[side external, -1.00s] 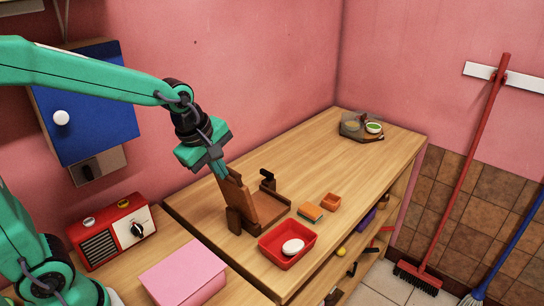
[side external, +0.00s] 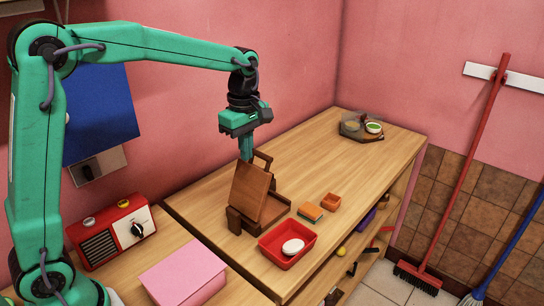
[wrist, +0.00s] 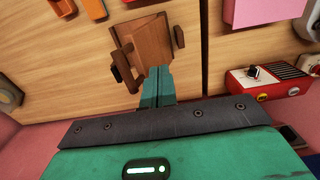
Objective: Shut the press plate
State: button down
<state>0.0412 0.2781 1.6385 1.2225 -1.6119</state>
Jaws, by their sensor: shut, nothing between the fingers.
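The brown wooden press (side external: 275,211) stands on the wooden counter. Its press plate (side external: 250,190) is raised at a steep slant, its top edge leaning right over the base. The plate also shows in the wrist view (wrist: 153,40), just beyond the fingers. My gripper (side external: 246,156) is shut and empty, pointing down at the plate's upper edge. Its fingertips are partly hidden behind the plate in the side view. In the wrist view the shut fingers (wrist: 157,80) reach the plate's near edge; whether they touch it I cannot tell.
A red tray (side external: 274,255) with a white oval piece (side external: 292,247) stands in front of the press. An orange-topped sponge (side external: 310,212) and a small orange box (side external: 330,201) lie to the right. A pink box (side external: 183,272) and a red radio (side external: 110,232) are at left.

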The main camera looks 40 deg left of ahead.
jog(key=shift+g, duration=0.7)
jog(key=shift+w+f, duration=2.55)
jog(key=shift+w, duration=0.5)
jog(key=shift+w+f, duration=2.55)
jog(key=shift+w, duration=0.55)
jog(key=shift+w+f, duration=2.55)
jog(key=shift+w, duration=0.5)
jog(key=shift+f, duration=0.1)
jog(key=s+d+r, duration=0.6)
jog(key=d+r, duration=0.3)
jog(key=r, duration=0.2)
jog(key=shift+s+d, duration=0.15)
jog(key=shift+d, duration=0.25)
